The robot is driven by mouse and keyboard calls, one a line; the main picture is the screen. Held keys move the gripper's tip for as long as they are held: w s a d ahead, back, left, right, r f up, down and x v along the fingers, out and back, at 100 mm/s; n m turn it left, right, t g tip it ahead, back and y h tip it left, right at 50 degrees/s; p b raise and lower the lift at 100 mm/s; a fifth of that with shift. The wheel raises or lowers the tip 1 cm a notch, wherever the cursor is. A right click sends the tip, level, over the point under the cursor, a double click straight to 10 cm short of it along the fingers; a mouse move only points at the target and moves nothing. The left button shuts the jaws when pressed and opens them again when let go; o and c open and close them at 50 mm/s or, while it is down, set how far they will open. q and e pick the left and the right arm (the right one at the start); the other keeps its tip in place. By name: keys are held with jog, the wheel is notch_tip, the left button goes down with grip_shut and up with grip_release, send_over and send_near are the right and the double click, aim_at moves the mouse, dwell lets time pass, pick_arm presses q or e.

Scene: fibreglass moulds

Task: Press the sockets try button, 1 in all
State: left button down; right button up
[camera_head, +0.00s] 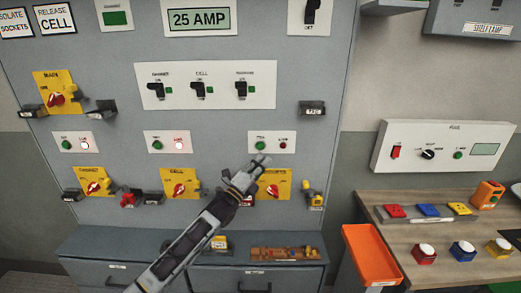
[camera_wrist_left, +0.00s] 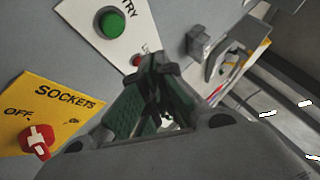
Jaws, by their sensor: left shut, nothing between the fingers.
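The sockets try button is a green round button (camera_head: 261,146) on a small white plate at the right of the grey panel, above the yellow SOCKETS plate. It also shows large in the left wrist view (camera_wrist_left: 114,22), marked TRY. A small red lamp (camera_head: 283,146) sits beside it on the same plate. The SOCKETS switch (camera_wrist_left: 38,142) is a red rotary handle on a yellow plate, by the word OFF. My left gripper (camera_head: 262,160) is shut and empty, its tips just below the try button's plate. A gap to the button shows in the wrist view. My right gripper is out of view.
Two more white plates with green buttons (camera_head: 157,146) and lit lamps lie to the left. Yellow switch plates (camera_head: 181,184) run below. A bench (camera_head: 440,200) with an orange tray (camera_head: 372,255) and coloured buttons stands at right. A grey ledge (camera_head: 100,243) lies under the panel.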

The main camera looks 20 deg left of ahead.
aim_at(261, 146)
pick_arm(q)
jog(key=shift+w+a+b, duration=0.25)
jog(key=shift+w+b, duration=0.15)
jog(key=shift+w, duration=0.45)
jog(key=shift+w+a+b, duration=0.25)
jog(key=shift+w+b, duration=0.15)
jog(key=shift+w, duration=0.45)
jog(key=shift+w+a+b, duration=0.25)
jog(key=shift+w+b, duration=0.15)
jog(key=shift+w, duration=0.45)
jog(key=shift+w, duration=0.25)
jog(key=shift+w+a+b, duration=0.15)
jog(key=shift+w+b, duration=0.2)
dwell(0.4)
jog(key=shift+w, duration=0.2)
dwell(0.5)
jog(key=shift+s, duration=0.1)
dwell(0.3)
jog(key=shift+s, duration=0.7)
